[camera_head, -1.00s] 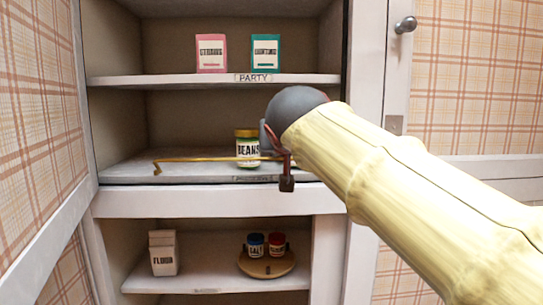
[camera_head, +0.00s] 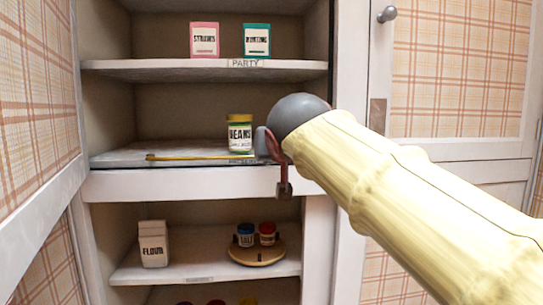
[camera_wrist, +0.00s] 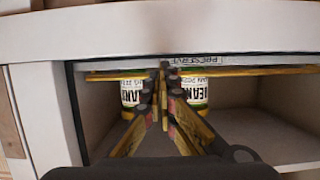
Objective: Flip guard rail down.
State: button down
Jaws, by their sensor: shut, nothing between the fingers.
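The guard rail (camera_head: 200,157) is a thin gold bar along the front of the middle shelf. In the head view it lies low, near the shelf surface and the base of a yellow-lidded beans jar (camera_head: 240,134). In the wrist view the rail (camera_wrist: 240,71) runs across behind my fingertips, and a beans jar shows on each side of the fingers. My gripper (camera_wrist: 163,70) is shut and empty, with its tips at the rail near the shelf edge. I cannot tell whether they touch it. My arm hides the rail's right end in the head view.
The upper shelf (camera_head: 150,68) holds a pink box (camera_head: 204,41) and a teal box (camera_head: 256,41). The lower shelf (camera_head: 195,268) holds a flour carton (camera_head: 153,244) and a round wooden tray (camera_head: 257,256) with two small jars. Cabinet doors stand open at both sides.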

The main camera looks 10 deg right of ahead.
jog(key=shift+f, duration=0.3)
dwell(0.4)
notch_tip(320, 180, up, 4)
jog(key=p, duration=0.3)
jog(key=s+f, duration=0.7)
jog(key=shift+s+a+f+b, duration=0.15)
jog(key=shift+s+f+b, duration=0.1)
jog(key=shift+b, duration=0.1)
